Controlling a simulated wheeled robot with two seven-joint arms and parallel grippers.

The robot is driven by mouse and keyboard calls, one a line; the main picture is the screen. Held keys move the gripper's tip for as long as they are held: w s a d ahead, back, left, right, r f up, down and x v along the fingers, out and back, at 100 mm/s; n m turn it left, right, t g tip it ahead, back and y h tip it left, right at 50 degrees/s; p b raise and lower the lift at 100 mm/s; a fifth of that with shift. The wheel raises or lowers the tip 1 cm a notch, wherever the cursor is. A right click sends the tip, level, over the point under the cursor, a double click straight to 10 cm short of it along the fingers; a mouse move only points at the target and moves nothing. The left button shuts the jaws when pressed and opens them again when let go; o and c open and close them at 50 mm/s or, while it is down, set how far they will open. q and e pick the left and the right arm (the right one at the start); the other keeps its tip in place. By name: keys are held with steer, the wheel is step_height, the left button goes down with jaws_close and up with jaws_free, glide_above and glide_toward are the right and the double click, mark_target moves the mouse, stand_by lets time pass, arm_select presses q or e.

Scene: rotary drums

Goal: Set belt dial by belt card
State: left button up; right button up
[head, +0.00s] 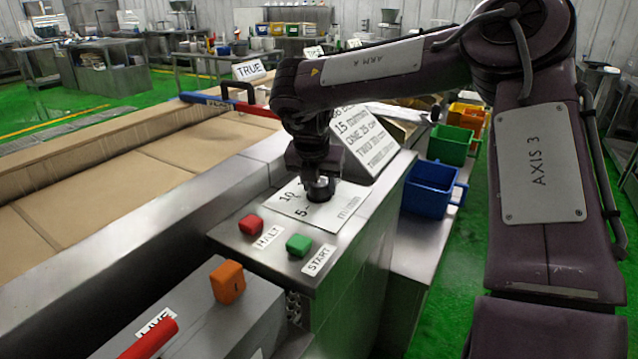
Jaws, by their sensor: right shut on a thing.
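My right gripper (320,182) points straight down over the console and is shut on the dark belt dial (320,190). The dial stands on a white scale plate (297,206) where "10" and "5" can be read on the left side. The gripper hides the dial's top and part of the scale, so I cannot tell where its pointer sits. The belt card (367,143) is a tilted white sign behind the gripper. Its readable lines include "15" and "ONE"; the arm covers its upper left. My left gripper is not in view.
A red HALT button (251,225) and green START button (298,245) sit in front of the dial. An orange block (227,281) and a red handle (150,340) are nearer. Brown cartons (130,165) fill the left. Blue (430,188) and green (450,145) bins stand right.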

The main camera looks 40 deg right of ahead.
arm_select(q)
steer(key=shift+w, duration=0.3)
arm_select(e)
steer(key=shift+r, duration=0.1)
steer(key=o, duration=1)
steer(key=shift+c, duration=0.2)
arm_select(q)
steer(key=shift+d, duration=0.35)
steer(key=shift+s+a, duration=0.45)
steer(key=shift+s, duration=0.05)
arm_select(e)
steer(key=v, duration=0.7)
steer(key=shift+s+a+r, duration=0.1)
steer(key=shift+r, duration=0.2)
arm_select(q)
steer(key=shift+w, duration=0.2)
